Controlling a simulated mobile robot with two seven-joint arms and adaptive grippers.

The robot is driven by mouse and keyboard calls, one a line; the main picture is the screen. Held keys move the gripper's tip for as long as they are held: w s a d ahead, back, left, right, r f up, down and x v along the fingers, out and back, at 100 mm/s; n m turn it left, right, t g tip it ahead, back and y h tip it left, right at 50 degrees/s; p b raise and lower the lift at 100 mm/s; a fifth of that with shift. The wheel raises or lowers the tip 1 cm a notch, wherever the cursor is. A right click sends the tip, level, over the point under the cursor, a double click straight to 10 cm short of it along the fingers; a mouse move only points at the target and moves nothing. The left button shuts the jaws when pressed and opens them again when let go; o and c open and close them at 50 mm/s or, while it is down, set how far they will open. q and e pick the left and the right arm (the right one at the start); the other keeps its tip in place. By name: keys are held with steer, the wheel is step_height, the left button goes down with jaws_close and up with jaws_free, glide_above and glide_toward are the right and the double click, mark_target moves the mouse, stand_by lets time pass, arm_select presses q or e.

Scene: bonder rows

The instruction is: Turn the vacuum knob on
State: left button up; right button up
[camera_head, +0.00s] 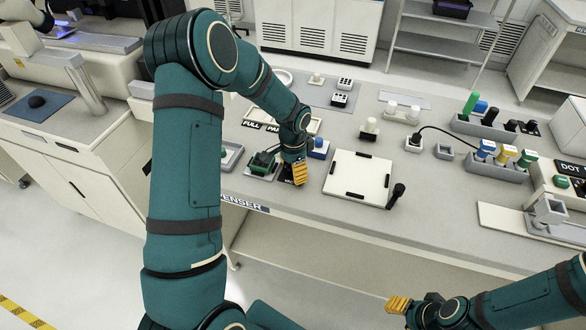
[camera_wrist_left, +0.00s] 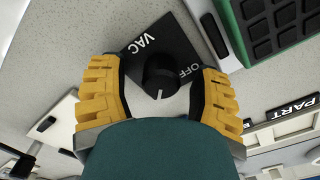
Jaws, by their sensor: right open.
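The vacuum knob (camera_wrist_left: 163,75) is round and black with a white pointer line, on a dark plate (camera_wrist_left: 150,43) lettered VAC and OFF. In the left wrist view the pointer line points toward the bottom of the picture. My left gripper (camera_wrist_left: 160,95) is open, one yellow finger on each side of the knob, with a gap visible at the left. In the head view my left gripper (camera_head: 297,173) is low over the bench, hiding the knob. My right gripper (camera_head: 398,304) is open and empty in front of the bench, far from the knob.
A device with a green top (camera_head: 263,163) stands just left of my left gripper. A white square board (camera_head: 358,178) with black clips and a black-handled lever (camera_head: 396,195) lie to its right. A blue-topped block (camera_head: 318,148) is close behind. Colored bottles (camera_head: 503,155) stand further right.

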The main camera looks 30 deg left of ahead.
arm_select(q)
steer(key=shift+r, duration=0.1)
step_height(320, 180, up, 12)
stand_by(0.5)
stand_by(0.5)
